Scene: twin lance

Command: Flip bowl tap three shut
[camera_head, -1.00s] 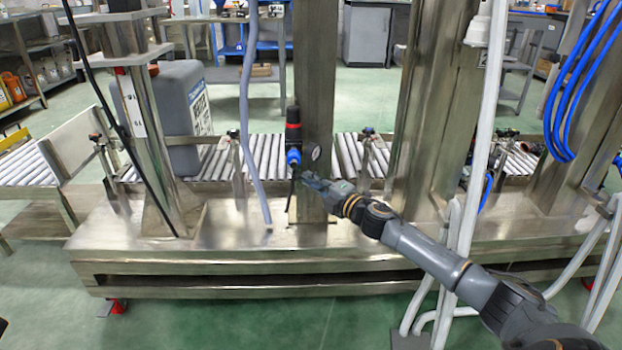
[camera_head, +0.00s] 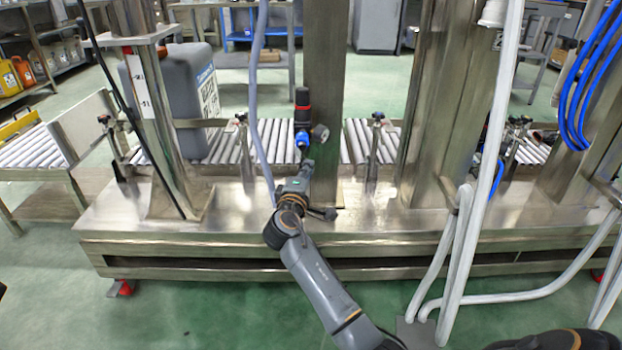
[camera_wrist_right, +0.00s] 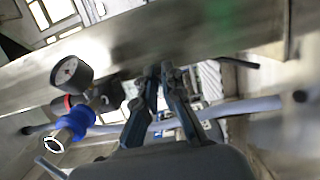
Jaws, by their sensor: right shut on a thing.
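An air unit (camera_head: 302,105) with a black top, red band and blue lower end is fixed on the middle steel post, with a round gauge (camera_head: 320,133) at its right. My right gripper (camera_head: 306,165) is just below its blue end. In the right wrist view, the blue-ended bowl (camera_wrist_right: 75,122) and the gauge (camera_wrist_right: 72,73) are left of my right gripper (camera_wrist_right: 160,70). Its fingertips are nearly together against the post side, shut on a small part that seems to be the tap. The fingers mostly hide it. My left gripper is out of view.
The steel post (camera_head: 323,80) stands behind the gripper on a steel base (camera_head: 240,215). A grey hose (camera_head: 254,85) hangs close on the left, and white pipes (camera_head: 480,170) stand on the right. A roller conveyor (camera_head: 355,140) and grey canister (camera_head: 188,95) are behind.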

